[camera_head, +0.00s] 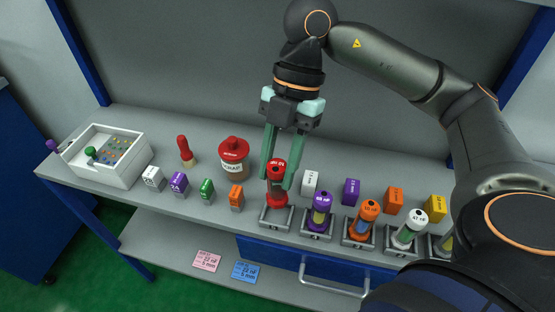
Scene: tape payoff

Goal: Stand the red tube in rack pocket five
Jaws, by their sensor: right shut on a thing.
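The red tube (277,199) is upright at the leftmost visible rack pocket (265,219), a grey open holder at the table's front edge. Its red top carries a dark label, and its red lower end is at the pocket. I cannot tell whether its base rests on the pocket floor. My right gripper (277,180) points down, with its green fingers shut on the red tube from both sides. My left gripper is not in view.
Pockets to the right hold a purple tube (321,212), an orange tube (364,219) and a white tube (408,233). Coloured blocks stand behind them. A red-lidded jar (233,157), a red-handled tool (185,150) and a white box (131,175) are to the left.

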